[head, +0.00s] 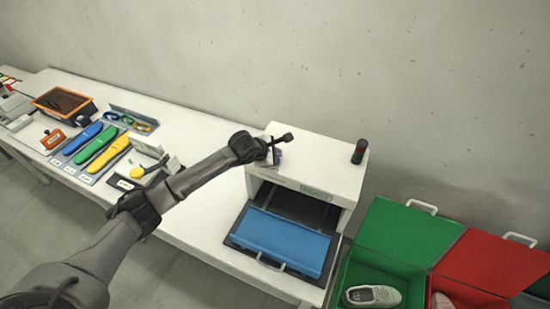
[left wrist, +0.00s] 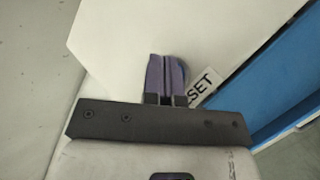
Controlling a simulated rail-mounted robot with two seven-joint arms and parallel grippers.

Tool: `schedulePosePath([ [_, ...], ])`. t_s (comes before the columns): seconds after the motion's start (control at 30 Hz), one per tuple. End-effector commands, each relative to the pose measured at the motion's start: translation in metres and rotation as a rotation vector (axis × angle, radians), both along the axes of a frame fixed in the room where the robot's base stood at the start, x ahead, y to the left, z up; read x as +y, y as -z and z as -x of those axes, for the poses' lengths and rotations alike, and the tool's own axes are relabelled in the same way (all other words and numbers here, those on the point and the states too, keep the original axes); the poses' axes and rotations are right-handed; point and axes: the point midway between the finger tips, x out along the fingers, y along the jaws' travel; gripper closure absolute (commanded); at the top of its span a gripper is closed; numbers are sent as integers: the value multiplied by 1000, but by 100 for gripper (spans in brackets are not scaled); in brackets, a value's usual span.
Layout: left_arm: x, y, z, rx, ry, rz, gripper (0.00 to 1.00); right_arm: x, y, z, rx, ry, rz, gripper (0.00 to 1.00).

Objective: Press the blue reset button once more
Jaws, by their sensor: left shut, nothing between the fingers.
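My left gripper (head: 276,157) is at the left end of the white box-shaped station (head: 322,153), by its top. In the left wrist view its fingers (left wrist: 165,70) are shut with nothing between them. A sliver of dark blue (left wrist: 183,72) shows at the right edge of the fingers, beside a label (left wrist: 203,87) whose visible letters read "SET". It looks like the reset button, mostly hidden behind the fingertips. I cannot tell whether they touch it. My right gripper is in neither view.
A blue panel with a handle (head: 283,243) lies in the station's open front. A dark cylinder with a red part (head: 359,151) stands on its top. Green (head: 408,233) and red (head: 488,262) bins stand at the right. Coloured insoles (head: 95,147) lie on the long white table.

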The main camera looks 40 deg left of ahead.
Motion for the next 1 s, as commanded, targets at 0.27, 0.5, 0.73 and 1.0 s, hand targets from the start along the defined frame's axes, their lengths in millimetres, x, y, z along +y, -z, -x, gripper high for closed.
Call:
schedulePosePath([
  [0.27,0,-5,0,-1,-1,0,100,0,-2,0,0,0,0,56],
  [0.5,0,-7,0,-1,0,0,100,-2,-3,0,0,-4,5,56],
  [0.73,1,-22,0,-2,0,-1,100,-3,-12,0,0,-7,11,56],
  [1.0,0,-48,0,-2,0,-1,100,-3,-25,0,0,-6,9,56],
])
